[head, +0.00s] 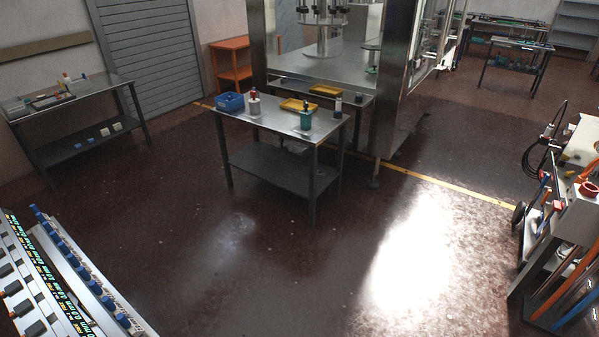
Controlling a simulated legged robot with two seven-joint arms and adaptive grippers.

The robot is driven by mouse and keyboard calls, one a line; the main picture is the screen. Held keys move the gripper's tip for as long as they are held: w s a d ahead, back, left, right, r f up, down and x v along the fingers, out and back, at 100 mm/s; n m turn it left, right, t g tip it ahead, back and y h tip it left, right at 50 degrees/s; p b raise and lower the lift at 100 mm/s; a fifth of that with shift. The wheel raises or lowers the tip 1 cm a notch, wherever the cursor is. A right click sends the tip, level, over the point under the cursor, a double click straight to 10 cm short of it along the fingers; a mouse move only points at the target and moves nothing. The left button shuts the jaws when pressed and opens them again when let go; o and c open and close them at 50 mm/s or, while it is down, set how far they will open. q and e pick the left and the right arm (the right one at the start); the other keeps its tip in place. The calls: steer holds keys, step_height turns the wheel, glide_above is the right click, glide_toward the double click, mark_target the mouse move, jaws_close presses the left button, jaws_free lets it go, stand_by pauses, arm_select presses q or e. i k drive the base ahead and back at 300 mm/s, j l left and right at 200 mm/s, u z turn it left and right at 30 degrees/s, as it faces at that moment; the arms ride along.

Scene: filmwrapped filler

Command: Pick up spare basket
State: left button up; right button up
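A small blue basket (230,102) stands upright on the left end of a metal table (283,119) in the middle of the room. It is the only basket I can make out; nothing in view marks it as spare. It looks open at the top, but its contents are too small to tell. Neither of my grippers shows in the head view.
Bottles (254,104) and a yellow tray (298,105) share the table, in front of a large metal-framed machine (392,90). A side table (72,97) stands left, a cluttered cart (565,215) right, panel-like equipment (50,270) lower left. The shiny floor before the table is clear.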

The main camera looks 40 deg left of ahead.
mark_target(320, 173)
steer(key=i+j+u, duration=0.2)
steer(key=u, duration=0.25)
steer(key=i+u, duration=0.9)
steer(key=i+j, duration=0.1)
steer(key=i, duration=0.4)
steer(key=i+j, duration=0.15)
steer(key=i, duration=0.4)
steer(key=z, duration=2.1)
steer(key=u, duration=2.1)
steer(key=i+z, duration=0.1)
steer(key=i, duration=0.25)
